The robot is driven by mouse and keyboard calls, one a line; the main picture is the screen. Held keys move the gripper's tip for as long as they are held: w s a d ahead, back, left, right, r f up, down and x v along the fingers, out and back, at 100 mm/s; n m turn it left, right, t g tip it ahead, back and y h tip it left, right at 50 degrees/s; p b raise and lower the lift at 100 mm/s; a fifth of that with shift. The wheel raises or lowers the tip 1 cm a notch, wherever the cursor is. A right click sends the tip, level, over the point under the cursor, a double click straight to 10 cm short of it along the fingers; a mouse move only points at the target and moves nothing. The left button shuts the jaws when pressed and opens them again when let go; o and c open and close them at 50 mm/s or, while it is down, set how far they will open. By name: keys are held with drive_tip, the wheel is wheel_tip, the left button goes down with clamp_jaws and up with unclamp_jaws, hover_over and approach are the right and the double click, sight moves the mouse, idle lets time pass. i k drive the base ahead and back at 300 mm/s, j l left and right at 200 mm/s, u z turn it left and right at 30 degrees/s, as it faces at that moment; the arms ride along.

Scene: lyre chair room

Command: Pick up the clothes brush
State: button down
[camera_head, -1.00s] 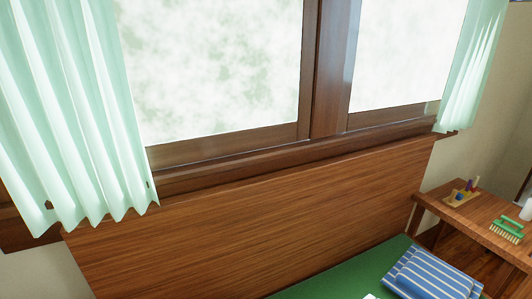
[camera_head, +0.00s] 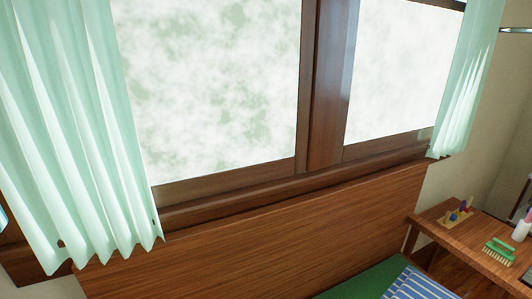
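The clothes brush (camera_head: 498,250) has a green back and handle with pale bristles. It lies on the wooden side table (camera_head: 450,238) at the lower right of the head view, near the table's front edge. Nothing covers it. My gripper is not in view, so its state and its distance from the brush do not show.
A small wooden toy with coloured pegs (camera_head: 457,212) and a white bottle (camera_head: 522,226) share the table. A wooden headboard (camera_head: 290,245), green bed (camera_head: 372,282) and striped pillow (camera_head: 418,285) lie left of it. Curtains (camera_head: 75,130) flank the window.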

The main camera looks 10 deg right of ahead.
sight(491, 249)
drive_tip(key=z, duration=1.3)
